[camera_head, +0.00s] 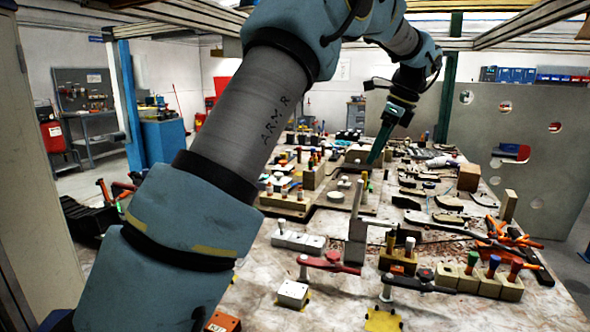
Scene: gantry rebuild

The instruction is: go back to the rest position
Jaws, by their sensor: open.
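My gripper (384,140) hangs above the far middle part of the cluttered workbench (270,264), with its fingers pointing down and to the left. It is open, and nothing shows between the fingers. From this angle the fingers overlap each other. My arm crosses the picture from the lower left to the top and hides the left part of the bench.
The bench holds wooden blocks with pegs (470,276), a red-handled clamp (328,262), a white block (293,292) and orange-handled tools (505,238). A grey panel with holes (540,130) stands at the right. Blue posts (124,90) and overhead beams frame the bench.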

